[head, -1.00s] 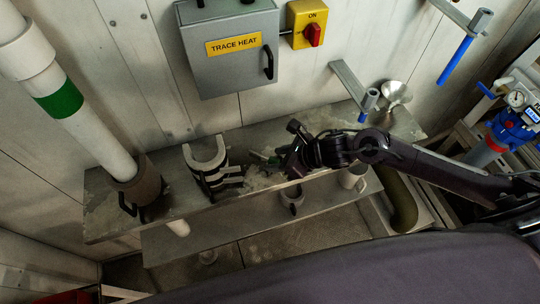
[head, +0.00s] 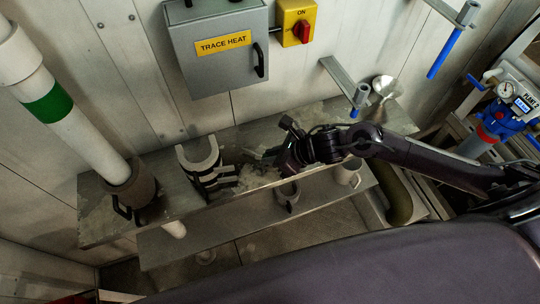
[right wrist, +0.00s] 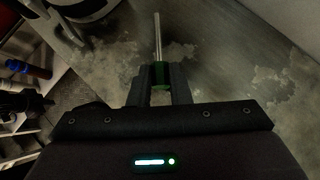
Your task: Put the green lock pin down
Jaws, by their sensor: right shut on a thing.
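The green lock pin (right wrist: 160,76) shows in the right wrist view, a green grip with a thin metal rod reaching forward. My right gripper (right wrist: 159,83) is shut on its green end. Behind the rod is the frosted grey shelf (right wrist: 220,50); I cannot tell whether the pin touches it. In the head view my right gripper (head: 270,157) is low over the shelf, right of the white and black clamp-like piece (head: 200,165). The pin is hard to make out there. My left gripper is out of view.
A white pipe with a green band (head: 48,104) stands in a dark collar at the left. A metal funnel (head: 385,86) is at the right. The grey TRACE HEAT box (head: 217,45) hangs above.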

